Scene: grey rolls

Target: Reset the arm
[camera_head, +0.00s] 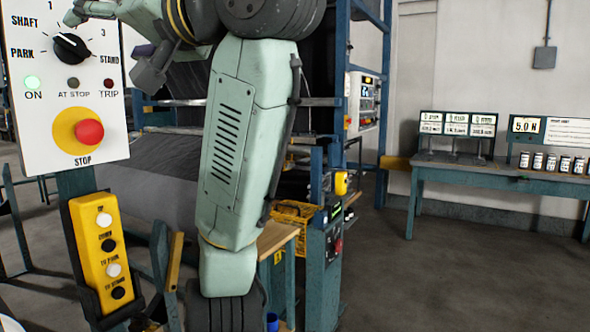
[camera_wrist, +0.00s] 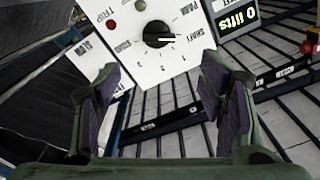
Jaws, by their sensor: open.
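My gripper (camera_wrist: 161,72) shows in the wrist view with its two padded fingers wide apart and nothing between them. Beyond the fingers is a white control panel (camera_wrist: 135,60) with a black rotary knob (camera_wrist: 157,34). The fingers look apart from the knob. In the head view my gripper (camera_head: 108,48) is at the upper left, beside the right edge of the same panel (camera_head: 35,130). The knob (camera_head: 72,47) has its white mark toward SHAFT.
A red stop button (camera_head: 89,132) on a yellow disc is low on the panel. A yellow button box (camera_head: 103,257) hangs below. A blue rack (camera_head: 346,90) stands behind my arm. A bench (camera_head: 500,172) with displays and jars is at right; the floor before it is clear.

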